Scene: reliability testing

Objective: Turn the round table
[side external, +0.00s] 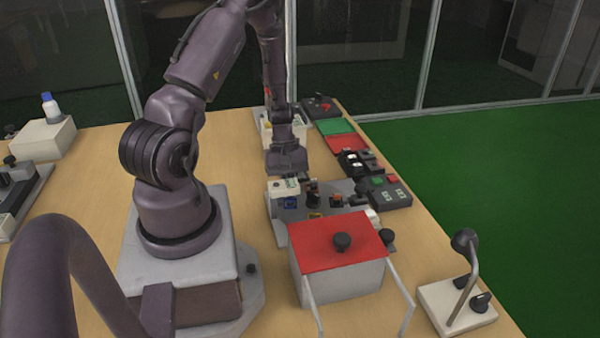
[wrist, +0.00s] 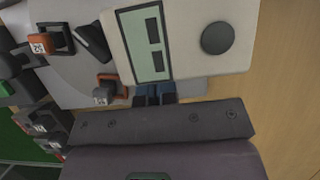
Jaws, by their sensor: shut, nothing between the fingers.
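My gripper (side external: 290,179) points down over the left edge of a grey plate (side external: 277,232), close to a small white box (side external: 283,189). In the wrist view the dark fingertips (wrist: 154,95) are together with nothing between them. They sit at the edge of the white box (wrist: 188,70), which has a pale green panel and a round dark knob (wrist: 216,38). I cannot tell whether they touch it. Part of the grey plate (wrist: 75,83) shows at left, carrying orange-and-black parts (wrist: 45,43). I cannot clearly pick out a round table; my gripper and the box hide part of the plate.
A red-topped box (side external: 340,242) with a black knob stands in front of the plate. A black button box (side external: 385,193) lies to its right, with green and red panels (side external: 342,135) behind. A lever stand (side external: 460,300) is front right. Bare wood lies left of my gripper.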

